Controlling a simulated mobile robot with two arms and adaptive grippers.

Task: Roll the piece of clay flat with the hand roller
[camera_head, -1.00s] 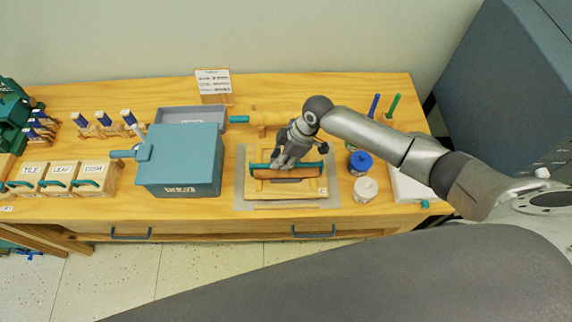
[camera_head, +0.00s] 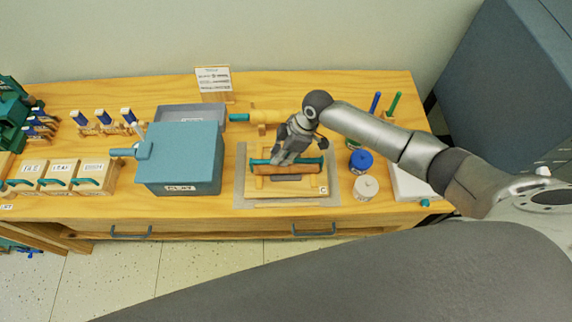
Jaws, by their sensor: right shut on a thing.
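The hand roller (camera_head: 310,162) lies across a wooden board (camera_head: 290,192) marked C, on a grey mat (camera_head: 240,188). It shows a teal bar with an orange-brown strip along its near side. My right gripper (camera_head: 281,160) points down and is shut on the middle of the teal bar, covering part of it. I cannot make out the clay apart from the orange-brown strip; it may be hidden under the roller. My left gripper is not in view.
A blue-grey box (camera_head: 185,165) stands left of the mat. A rolling pin (camera_head: 262,117) lies behind it. A blue-lidded jar (camera_head: 360,161) and a white-lidded jar (camera_head: 366,187) stand close on the right. Small labelled boxes (camera_head: 60,178) are at the left.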

